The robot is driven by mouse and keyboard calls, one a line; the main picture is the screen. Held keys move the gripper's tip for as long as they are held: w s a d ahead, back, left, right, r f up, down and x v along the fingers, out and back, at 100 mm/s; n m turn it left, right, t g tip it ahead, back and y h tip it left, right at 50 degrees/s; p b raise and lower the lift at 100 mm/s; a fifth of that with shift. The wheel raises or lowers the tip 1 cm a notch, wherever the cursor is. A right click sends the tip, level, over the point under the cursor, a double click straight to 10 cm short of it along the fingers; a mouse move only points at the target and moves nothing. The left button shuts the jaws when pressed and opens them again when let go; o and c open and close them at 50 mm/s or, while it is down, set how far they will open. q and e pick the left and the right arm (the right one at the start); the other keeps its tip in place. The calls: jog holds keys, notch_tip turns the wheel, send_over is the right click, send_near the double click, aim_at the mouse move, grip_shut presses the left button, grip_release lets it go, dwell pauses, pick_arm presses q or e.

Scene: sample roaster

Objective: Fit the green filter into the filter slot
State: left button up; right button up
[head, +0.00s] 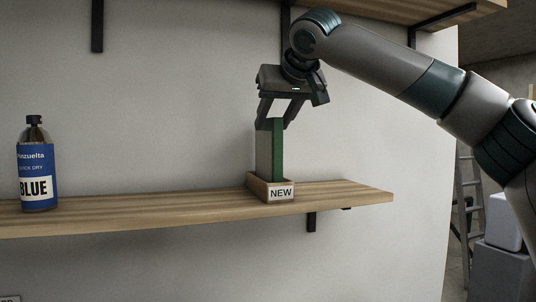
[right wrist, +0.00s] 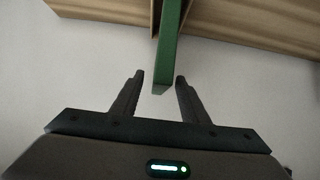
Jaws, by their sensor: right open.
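The green filter (head: 277,150) stands upright in a small wooden holder (head: 258,188) labelled NEW, near the right end of the shelf. A pale grey panel (head: 263,152) shows on its left side. In the right wrist view the green filter (right wrist: 169,45) runs down from the top, with its near end between my right fingertips. My right gripper (head: 270,124) is open above the filter, its fingers pointing down around the top; gaps show on both sides in the wrist view (right wrist: 159,80). The filter slot is not in view. My left gripper is not in view.
The wooden shelf (head: 150,211) runs along a white wall on black brackets. A blue-labelled bottle (head: 38,165) stands at its left. The shelf between bottle and holder is clear. Another shelf (head: 400,10) hangs above. A ladder (head: 466,200) and boxes stand at the right.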

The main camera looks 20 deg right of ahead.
jog(key=w+p, duration=0.1)
jog(key=w+f, duration=0.1)
jog(key=w, duration=0.1)
jog(key=shift+a+p, duration=0.1)
jog(key=shift+p, duration=0.25)
jog(key=shift+w+f, duration=0.4)
jog(key=shift+w, duration=0.05)
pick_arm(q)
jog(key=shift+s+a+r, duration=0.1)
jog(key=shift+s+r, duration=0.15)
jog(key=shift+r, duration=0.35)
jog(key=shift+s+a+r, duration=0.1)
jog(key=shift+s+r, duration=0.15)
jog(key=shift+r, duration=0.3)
pick_arm(e)
jog(key=shift+c, duration=0.6)
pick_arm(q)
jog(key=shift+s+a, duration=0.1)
pick_arm(e)
grip_shut()
